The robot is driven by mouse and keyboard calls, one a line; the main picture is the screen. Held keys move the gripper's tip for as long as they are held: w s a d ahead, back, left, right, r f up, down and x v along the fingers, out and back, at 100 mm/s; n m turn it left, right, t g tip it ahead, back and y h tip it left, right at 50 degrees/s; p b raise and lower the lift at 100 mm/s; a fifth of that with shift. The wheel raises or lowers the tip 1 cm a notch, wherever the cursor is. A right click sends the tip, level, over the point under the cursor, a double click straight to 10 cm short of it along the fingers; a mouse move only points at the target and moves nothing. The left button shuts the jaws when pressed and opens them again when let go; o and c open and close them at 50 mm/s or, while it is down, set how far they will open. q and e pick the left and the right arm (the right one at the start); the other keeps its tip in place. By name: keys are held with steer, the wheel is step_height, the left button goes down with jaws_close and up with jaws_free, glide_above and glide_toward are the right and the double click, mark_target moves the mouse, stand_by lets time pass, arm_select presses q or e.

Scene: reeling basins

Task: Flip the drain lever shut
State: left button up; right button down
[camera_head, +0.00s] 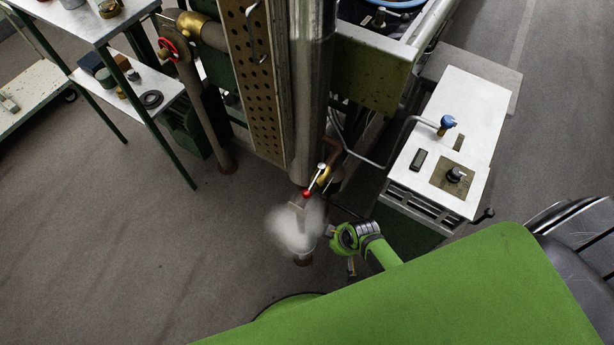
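A small drain lever with a red knob (307,193) sits at the foot of the shiny vertical cylinder, beside a brass valve fitting (324,174). The lever slants down and to the left. A white cloud of steam or spray (294,224) hangs just below the knob, above a small round reddish-brown drain piece (302,260) on the floor. My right gripper (328,232) reaches in from the lower right and points left at the cloud's edge, below the lever and apart from it. Its fingers are small and blurred by the cloud. My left gripper is not in view.
A white-topped control cabinet (480,105) with a blue-handled tap (447,121) and a black knob stands right of the cylinder (308,80). A perforated panel (258,90) and a pipe with a red handwheel (168,49) stand left. Floor at lower left is clear.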

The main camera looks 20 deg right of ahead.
mark_target(314, 181)
steer(key=w+r+n+y, duration=0.1)
steer(key=w+r, duration=0.3)
steer(key=r, duration=0.3)
steer(key=w+a+r+n+t+y, duration=0.1)
steer(key=w+r+n, duration=0.1)
steer(key=w+r, duration=0.3)
steer(key=w+a+r+n+t+y+p, duration=0.1)
steer(key=w+r, duration=0.4)
steer(key=r, duration=0.5)
steer(key=shift+n, duration=0.3)
steer(key=shift+f, duration=0.2)
steer(key=shift+w+a+f, duration=0.2)
steer(key=shift+f, duration=0.05)
steer(key=b+x, duration=0.2)
steer(key=x, duration=0.7)
steer(key=s+d+p, duration=0.2)
steer(key=shift+s+d+r, duration=0.3)
steer(key=shift+s+r, duration=0.1)
